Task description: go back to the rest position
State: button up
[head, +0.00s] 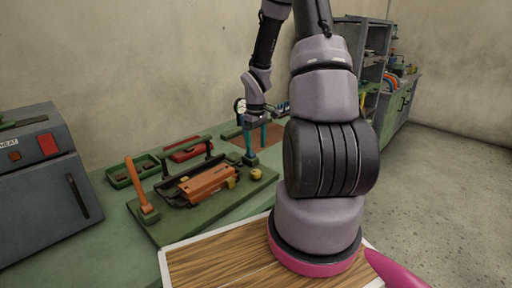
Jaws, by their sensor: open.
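My gripper (256,148) hangs at the end of my folded arm, over the far part of the green bench. Its two teal fingers point down and stand apart, with nothing visible between them. The sheet rolls (175,189) stand on a green base board in front and to the left of it, with an orange-brown piece (208,183) along their front. An upright orange handle (135,184) stands at their left end. The fingertips appear close to the board's far right corner; I cannot tell whether they touch anything. My upper arm hides the bench to the right.
A grey machine (42,190) with a red button stands at the left. Green (120,177) and red (187,149) trays lie by the wall. A small yellow knob (256,174) sits on the board. Shelves (372,70) and a green cabinet (401,105) stand behind; open floor (445,185) lies right.

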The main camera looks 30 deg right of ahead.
jog(key=s+a+r+m+t, duration=0.2)
jog(key=a+r, duration=0.1)
jog(key=r, duration=0.7)
jog(key=s+a+r+m+t, duration=0.1)
jog(key=s+a+r+m, duration=0.15)
jog(key=r, duration=0.85)
jog(key=s+a+r+m+t+y, duration=0.1)
jog(key=s+a+r+m+t, duration=0.1)
jog(key=s+a+r, duration=0.2)
jog(key=s+a+r+m+t+y, duration=0.1)
jog(key=s+a+r, duration=0.3)
jog(key=s+r, duration=0.5)
jog(key=shift+s+m+t, duration=0.45)
jog(key=shift+s+t, duration=0.15)
jog(key=shift+s, duration=0.35)
